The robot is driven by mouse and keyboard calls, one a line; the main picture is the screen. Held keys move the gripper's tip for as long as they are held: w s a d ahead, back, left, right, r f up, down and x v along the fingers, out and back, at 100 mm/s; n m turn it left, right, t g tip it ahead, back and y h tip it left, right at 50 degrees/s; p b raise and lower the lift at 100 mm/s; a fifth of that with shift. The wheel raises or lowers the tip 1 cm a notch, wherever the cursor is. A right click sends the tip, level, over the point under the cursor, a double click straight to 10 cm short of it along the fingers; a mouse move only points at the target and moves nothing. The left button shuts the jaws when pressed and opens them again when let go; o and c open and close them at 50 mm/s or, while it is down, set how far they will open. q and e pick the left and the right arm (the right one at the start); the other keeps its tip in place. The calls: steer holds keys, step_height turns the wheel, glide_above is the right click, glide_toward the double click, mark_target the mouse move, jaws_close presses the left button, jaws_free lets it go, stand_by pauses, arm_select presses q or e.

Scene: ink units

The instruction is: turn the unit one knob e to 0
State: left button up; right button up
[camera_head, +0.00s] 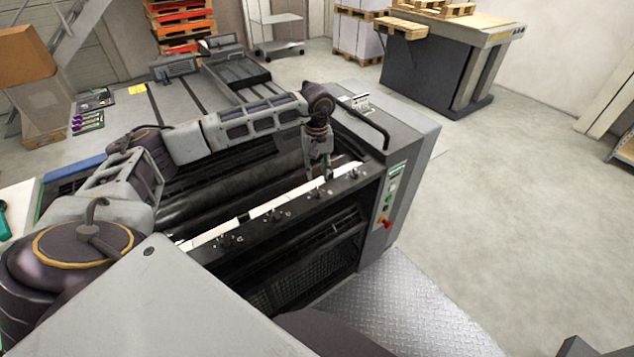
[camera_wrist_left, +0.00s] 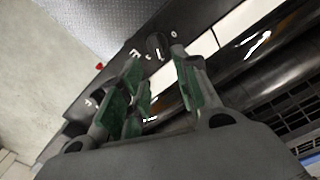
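The printing unit (camera_head: 412,140) stands in the middle of the head view, with a black rail (camera_head: 292,218) along its near side. Several small black knobs stand on the rail, one (camera_head: 225,240) toward the left and one (camera_head: 355,172) at the right end. My left gripper (camera_head: 319,178) points down over the rail, close to a knob (camera_head: 318,191). In the left wrist view its green-padded fingers (camera_wrist_left: 156,62) are spread apart with nothing between the pads. A round black knob (camera_wrist_left: 157,45) shows just beyond the fingertips. White rail marks are too small to read surely. My right gripper is out of view.
A curved black handle (camera_head: 368,124) rises beside my left wrist. A red stop button (camera_head: 386,223) is on the unit's end panel. A metal tread plate (camera_head: 400,305) lies in front.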

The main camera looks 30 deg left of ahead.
mark_target(318, 192)
arm_select(q)
steer(key=shift+f+p, duration=0.75)
steer(key=shift+f, duration=2.6)
jaws_close()
